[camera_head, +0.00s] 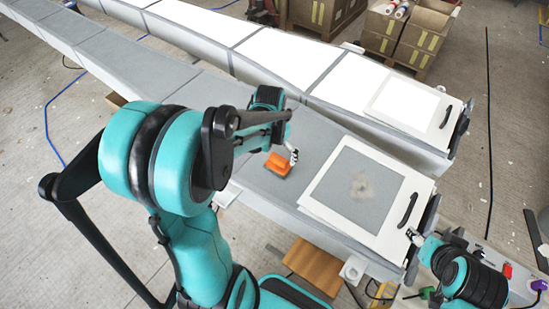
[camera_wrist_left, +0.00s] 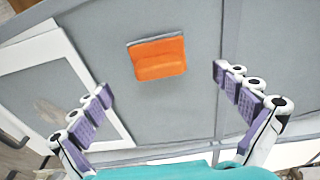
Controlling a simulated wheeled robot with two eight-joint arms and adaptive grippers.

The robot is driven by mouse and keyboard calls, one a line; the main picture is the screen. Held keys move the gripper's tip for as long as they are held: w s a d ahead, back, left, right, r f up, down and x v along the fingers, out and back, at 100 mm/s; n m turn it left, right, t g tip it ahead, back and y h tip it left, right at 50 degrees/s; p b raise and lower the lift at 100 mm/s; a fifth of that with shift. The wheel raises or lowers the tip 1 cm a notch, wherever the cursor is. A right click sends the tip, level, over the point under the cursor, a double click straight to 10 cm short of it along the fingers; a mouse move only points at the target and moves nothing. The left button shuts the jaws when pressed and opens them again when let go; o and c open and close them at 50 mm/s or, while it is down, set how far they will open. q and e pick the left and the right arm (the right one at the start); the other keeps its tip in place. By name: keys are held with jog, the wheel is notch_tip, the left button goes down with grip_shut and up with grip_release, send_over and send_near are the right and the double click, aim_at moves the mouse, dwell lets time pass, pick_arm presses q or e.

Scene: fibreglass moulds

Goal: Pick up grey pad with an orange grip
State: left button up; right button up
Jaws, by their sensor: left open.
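The grey pad with an orange grip (camera_head: 278,164) lies on the grey top of the near long mould (camera_head: 262,182). In the left wrist view the orange grip (camera_wrist_left: 158,58) is upper centre, with a thin grey edge of the pad along its top. My left gripper (camera_head: 291,152) is above and beside the pad in the head view, partly hidden by its own arm. In the left wrist view my left gripper (camera_wrist_left: 165,105) has its fingers wide apart, with nothing between them. My right gripper (camera_head: 412,236) is near the mould's right end, and its jaws are too small to judge.
A white-framed panel with a grey middle (camera_head: 366,185) and a black handle lies right of the pad. A second long mould (camera_head: 270,50) runs behind. Cardboard boxes (camera_head: 410,35) stand at the back. A power box (camera_head: 500,262) is at lower right.

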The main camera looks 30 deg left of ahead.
aim_at(278, 158)
pick_arm(q)
jog(key=f, duration=0.2)
jog(key=f+b, duration=0.1)
jog(key=f, duration=0.1)
jog(key=w+f, duration=0.1)
jog(key=f, duration=0.1)
jog(key=shift+d+f+b, duration=0.15)
jog(key=shift+f+b, duration=0.2)
jog(key=shift+r, duration=0.1)
jog(key=shift+c, duration=0.3)
jog(key=c, duration=1.3)
